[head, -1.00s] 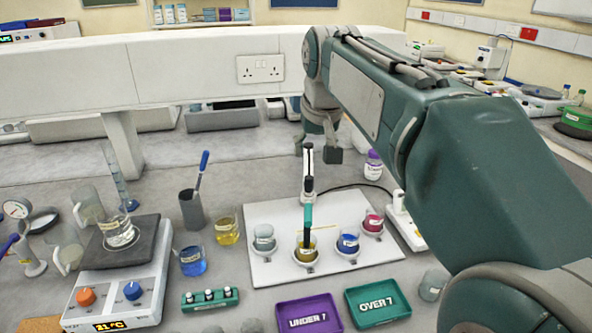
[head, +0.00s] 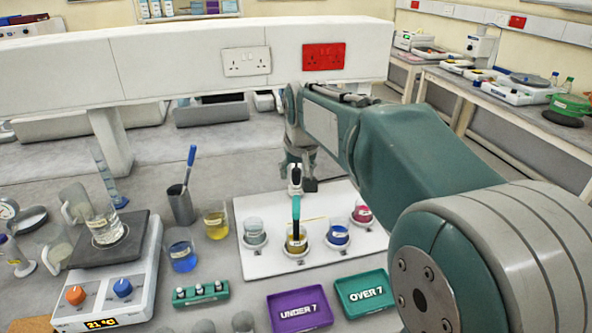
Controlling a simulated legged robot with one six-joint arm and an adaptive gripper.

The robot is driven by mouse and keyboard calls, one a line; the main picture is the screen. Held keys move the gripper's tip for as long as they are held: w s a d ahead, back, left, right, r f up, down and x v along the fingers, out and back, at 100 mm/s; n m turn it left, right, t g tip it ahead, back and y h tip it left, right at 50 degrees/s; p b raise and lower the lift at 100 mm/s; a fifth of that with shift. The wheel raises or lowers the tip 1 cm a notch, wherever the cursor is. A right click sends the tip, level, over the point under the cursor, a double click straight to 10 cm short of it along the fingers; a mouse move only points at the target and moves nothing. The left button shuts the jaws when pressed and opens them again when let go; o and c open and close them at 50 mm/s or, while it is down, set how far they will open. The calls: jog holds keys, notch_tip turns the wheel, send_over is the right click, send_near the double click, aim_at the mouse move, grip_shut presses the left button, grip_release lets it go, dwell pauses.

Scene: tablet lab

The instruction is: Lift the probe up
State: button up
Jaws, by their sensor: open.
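The probe (head: 296,208) stands upright, with a teal body and a dark lower end inside a beaker of yellow liquid (head: 297,245). This beaker is on a white board (head: 268,264) between a beaker of clear liquid (head: 255,232) and one of blue liquid (head: 338,236). A beaker of pink liquid (head: 362,214) is at the right. My gripper (head: 303,184) is open, close by the probe's top. It is small in the picture, and I cannot tell whether the fingers touch or surround the probe.
A purple UNDER 7 tray (head: 300,325) and a green OVER 7 tray (head: 366,312) lie in front of the board. To the left are a hot plate (head: 105,292), loose blue (head: 182,257) and yellow beakers (head: 216,225), a pen cup (head: 181,206) and a green vial rack (head: 201,293).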

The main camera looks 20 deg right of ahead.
jog(key=c, duration=0.9)
jog(key=shift+a, duration=0.2)
grip_shut()
notch_tip(320, 180, up, 8)
jog(key=shift+r, duration=0.1)
jog(key=o, duration=0.9)
grip_release()
